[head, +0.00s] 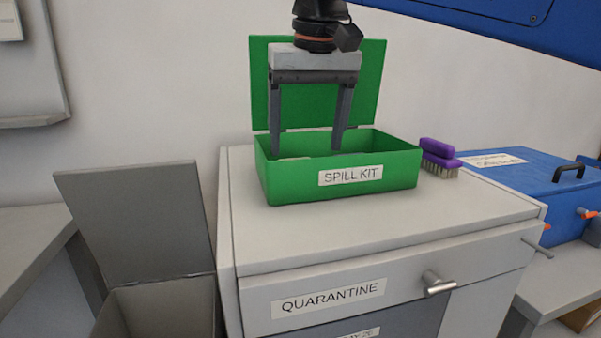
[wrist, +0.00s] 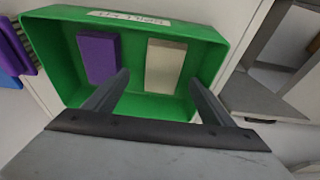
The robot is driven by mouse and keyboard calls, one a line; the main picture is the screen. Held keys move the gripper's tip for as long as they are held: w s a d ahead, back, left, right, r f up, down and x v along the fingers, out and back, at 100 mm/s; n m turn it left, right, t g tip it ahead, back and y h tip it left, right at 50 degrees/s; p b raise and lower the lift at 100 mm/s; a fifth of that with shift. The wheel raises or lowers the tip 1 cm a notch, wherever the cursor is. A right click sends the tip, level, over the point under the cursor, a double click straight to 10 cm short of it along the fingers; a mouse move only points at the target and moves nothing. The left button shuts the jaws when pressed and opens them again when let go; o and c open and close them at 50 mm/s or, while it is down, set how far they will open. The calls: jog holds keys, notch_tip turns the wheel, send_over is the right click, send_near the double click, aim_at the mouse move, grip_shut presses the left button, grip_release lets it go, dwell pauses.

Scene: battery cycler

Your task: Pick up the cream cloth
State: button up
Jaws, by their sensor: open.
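The cream cloth (wrist: 165,65), a flat rectangular piece, lies inside the open green spill kit box (head: 290,185). In the wrist view it is in the right half of the box, nearest the labelled wall. In the head view only a thin pale edge (head: 294,158) of what appears to be it shows over the rim. My gripper (head: 306,151) is open and points down into the box, its fingertips reaching about rim level or lower. In the wrist view the cloth appears between the lines of the two fingers (wrist: 158,78), nothing held.
A purple block or cloth (wrist: 98,56) lies beside the cream cloth in the box. The raised green lid (head: 370,85) stands behind my gripper. A purple brush (head: 439,158) sits right of the box on the quarantine cabinet (head: 255,240). A grey open-lidded bin (head: 140,215) stands left.

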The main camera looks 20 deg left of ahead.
jog(key=x, duration=0.5)
jog(key=shift+s+a, duration=0.15)
jog(key=shift+a, duration=0.15)
jog(key=c, duration=1.2)
